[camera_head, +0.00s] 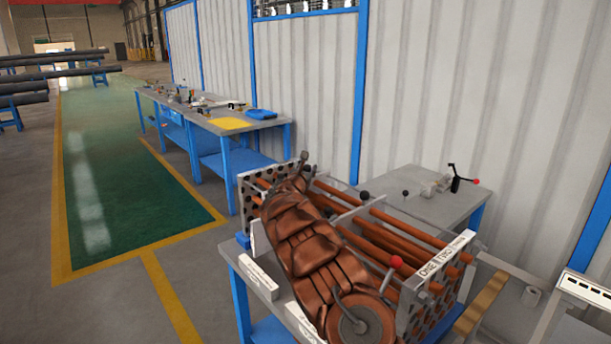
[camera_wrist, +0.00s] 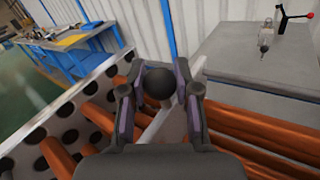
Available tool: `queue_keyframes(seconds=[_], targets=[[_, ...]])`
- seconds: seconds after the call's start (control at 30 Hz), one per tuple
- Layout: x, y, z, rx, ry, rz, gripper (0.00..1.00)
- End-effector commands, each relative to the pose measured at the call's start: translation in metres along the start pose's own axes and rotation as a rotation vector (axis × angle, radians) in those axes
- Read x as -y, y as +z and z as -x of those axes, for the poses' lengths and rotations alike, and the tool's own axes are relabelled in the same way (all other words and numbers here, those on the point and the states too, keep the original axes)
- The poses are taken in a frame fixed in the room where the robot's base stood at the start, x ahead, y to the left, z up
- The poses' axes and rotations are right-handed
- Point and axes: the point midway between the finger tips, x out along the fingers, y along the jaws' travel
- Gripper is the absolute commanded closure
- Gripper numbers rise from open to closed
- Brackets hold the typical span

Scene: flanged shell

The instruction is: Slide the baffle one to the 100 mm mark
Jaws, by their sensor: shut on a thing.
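In the wrist view my gripper (camera_wrist: 159,86) is shut on a black ball knob (camera_wrist: 159,84), one finger on each side. The knob sits above a pale plate edge (camera_wrist: 160,126), seemingly a baffle among copper tubes; which baffle it is I cannot tell. In the head view my copper-coloured arm reaches over the tube rack and hides much of its left part, so the grip is unclear there. I cannot read a 100 mm mark.
Perforated end plates (camera_head: 250,203) close the rack; one also shows at left in the wrist view (camera_wrist: 40,135). A red knob (camera_head: 397,261) stands near the front end. A grey table (camera_head: 425,207) holds a red-tipped handle (camera_head: 476,181). A blue workbench (camera_head: 230,127) stands farther back.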

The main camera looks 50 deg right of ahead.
Motion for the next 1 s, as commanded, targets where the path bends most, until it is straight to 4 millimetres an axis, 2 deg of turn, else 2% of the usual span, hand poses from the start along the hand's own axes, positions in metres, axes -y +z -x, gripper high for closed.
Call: queue_keyframes(seconds=[0.03, 0.6, 1.0], targets=[[0.004, -0.004, 0.002, 0.003, -0.002, 0.002, 1.00], [0.036, 0.004, 0.022, 0.005, -0.007, 0.003, 1.00], [0.039, 0.007, 0.026, 0.001, -0.006, 0.001, 1.00]])
